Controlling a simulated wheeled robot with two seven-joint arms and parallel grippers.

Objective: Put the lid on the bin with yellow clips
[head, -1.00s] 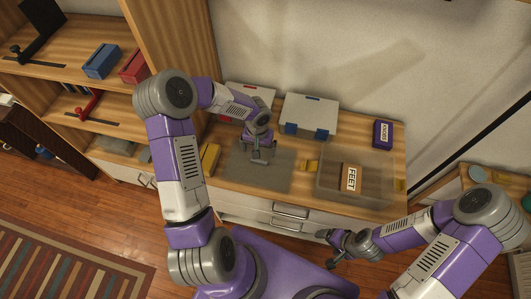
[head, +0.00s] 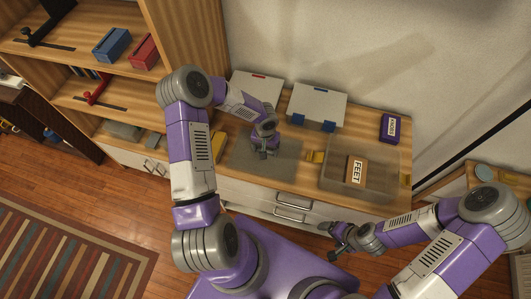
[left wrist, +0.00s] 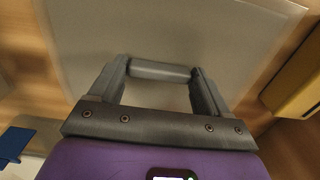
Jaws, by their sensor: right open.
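The clear bin (head: 335,188) with yellow clips (head: 316,156) stands at the right of the cabinet top, uncovered. A brown box marked FEET (head: 356,169) is inside it. A flat grey see-through lid (head: 285,168) is left of the bin, and it fills much of the left wrist view (left wrist: 235,40). My left gripper (head: 264,153) is over the lid's middle. In the left wrist view its fingers (left wrist: 160,75) are against both ends of the lid's grey handle bar. I cannot tell whether the lid is raised. My right gripper (head: 335,238) is open and empty, in front of the drawers.
A covered bin with a red clip (head: 257,84) and one with blue clips (head: 317,105) stand at the back. A purple box (head: 390,127) is behind the clear bin. A yellow block (head: 218,147) is left of the lid. A shelf unit (head: 165,30) bounds the left.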

